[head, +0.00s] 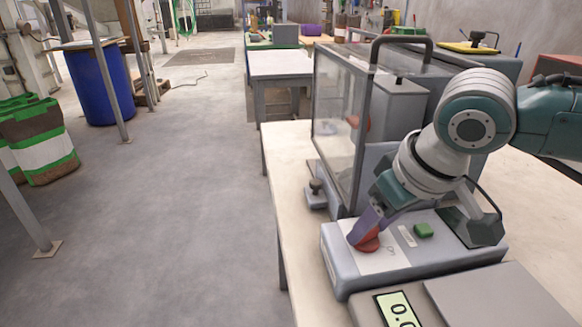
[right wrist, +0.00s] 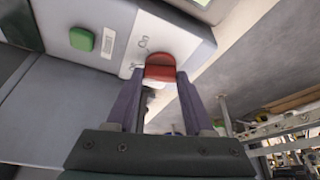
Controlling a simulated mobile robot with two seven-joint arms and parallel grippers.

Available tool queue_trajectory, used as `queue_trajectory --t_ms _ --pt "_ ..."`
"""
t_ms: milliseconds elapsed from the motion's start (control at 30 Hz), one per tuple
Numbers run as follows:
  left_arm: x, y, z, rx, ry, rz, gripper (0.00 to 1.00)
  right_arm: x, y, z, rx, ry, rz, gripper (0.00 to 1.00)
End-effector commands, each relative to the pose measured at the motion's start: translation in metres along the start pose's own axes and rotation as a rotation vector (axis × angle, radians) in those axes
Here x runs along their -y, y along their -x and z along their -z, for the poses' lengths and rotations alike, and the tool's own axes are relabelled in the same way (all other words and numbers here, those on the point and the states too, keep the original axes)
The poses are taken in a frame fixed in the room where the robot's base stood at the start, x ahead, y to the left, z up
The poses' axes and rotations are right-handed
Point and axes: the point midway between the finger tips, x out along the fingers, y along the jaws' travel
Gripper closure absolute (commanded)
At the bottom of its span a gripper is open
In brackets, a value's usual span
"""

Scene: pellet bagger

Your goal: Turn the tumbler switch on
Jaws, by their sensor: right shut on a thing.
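The red tumbler switch (head: 368,243) sits on the white label of a grey control box (head: 345,278). In the right wrist view the switch (right wrist: 160,68) shows between my purple fingertips, with the word "On" beside it and a second, partly covered word lower down. My right gripper (head: 367,230) reaches down from the right and is shut on the switch; it also shows in the right wrist view (right wrist: 159,80). The fingers hide part of the switch, so I cannot tell which way it is set. My left gripper is out of view.
A green button (head: 424,230) is on the same box, right of the switch. A clear-doored machine (head: 338,125) stands just behind it. A scale with a lit display (head: 398,310) is in front. The floor to the left is open, with a blue drum (head: 100,85) farther off.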

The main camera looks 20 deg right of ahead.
Motion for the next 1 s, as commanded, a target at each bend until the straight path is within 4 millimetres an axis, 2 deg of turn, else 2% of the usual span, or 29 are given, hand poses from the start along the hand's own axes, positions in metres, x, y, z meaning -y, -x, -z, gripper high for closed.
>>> queue_trajectory --t_ms 33,100,400,633,1000 --pt "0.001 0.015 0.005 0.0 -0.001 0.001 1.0 0.002 0.007 0.002 0.005 -0.037 -0.013 1.0" --pt "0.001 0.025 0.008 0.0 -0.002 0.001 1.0 0.003 0.007 0.002 0.005 -0.094 -0.036 1.0" --pt "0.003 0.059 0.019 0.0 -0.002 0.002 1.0 0.005 0.004 0.001 0.005 -0.359 -0.145 1.0" --pt "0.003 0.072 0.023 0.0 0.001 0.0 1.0 0.006 0.002 0.001 0.005 -0.548 -0.225 1.0" --pt "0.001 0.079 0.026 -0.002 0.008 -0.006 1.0 0.006 -0.001 0.002 0.002 -0.754 -0.31 1.0"
